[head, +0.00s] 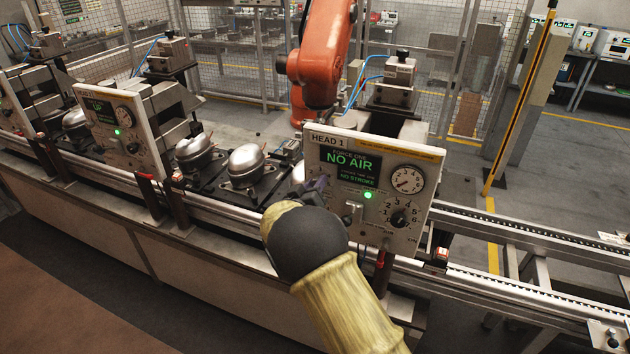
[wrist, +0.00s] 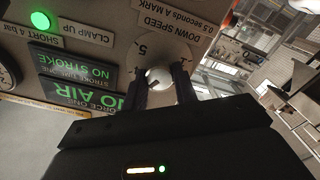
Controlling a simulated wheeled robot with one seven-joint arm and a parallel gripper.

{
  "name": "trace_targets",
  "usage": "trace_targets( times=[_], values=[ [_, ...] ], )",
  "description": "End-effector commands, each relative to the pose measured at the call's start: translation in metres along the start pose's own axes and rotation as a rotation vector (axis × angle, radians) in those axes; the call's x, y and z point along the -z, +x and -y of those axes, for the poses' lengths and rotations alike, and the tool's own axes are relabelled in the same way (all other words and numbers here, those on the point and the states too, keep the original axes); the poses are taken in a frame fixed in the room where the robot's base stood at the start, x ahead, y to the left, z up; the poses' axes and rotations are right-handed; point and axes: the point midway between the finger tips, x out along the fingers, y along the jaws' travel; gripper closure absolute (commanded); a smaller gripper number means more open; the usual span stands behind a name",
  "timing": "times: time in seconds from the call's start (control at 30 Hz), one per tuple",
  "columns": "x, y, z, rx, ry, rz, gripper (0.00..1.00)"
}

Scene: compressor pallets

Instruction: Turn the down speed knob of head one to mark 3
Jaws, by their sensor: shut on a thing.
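The Head 1 panel (head: 425,170) stands in the middle of the head view. In the wrist view the panel is upside down, with the down speed label (wrist: 165,25) above a pale dial plate (wrist: 143,45). The down speed knob (wrist: 159,76) is a pale round cap between the two dark fingers of my gripper (wrist: 163,82). My gripper is shut on it, one finger on each side. In the head view my gripper (head: 320,184) is at the panel's left side, and my arm hides the knob. A 5 shows on the dial; I cannot read the knob's pointer.
The panel also carries a NO AIR screen (head: 348,165), a lit green lamp (head: 368,195), a round gauge (head: 407,180) and a black selector (head: 399,218). Metal compressors (head: 245,165) stand left of it. An orange robot arm (head: 318,50) is behind.

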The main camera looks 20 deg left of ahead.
Motion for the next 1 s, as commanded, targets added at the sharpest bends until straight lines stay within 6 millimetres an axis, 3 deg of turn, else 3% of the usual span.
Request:
trace_targets(
  times=[0.5,1.0],
  values=[
    [-0.0019,-0.0007,0.0019,0.004,-0.413,0.004,0.94],
    [-0.0031,-0.0005,0.0024,0.003,-0.502,0.004,0.94]
  ],
)
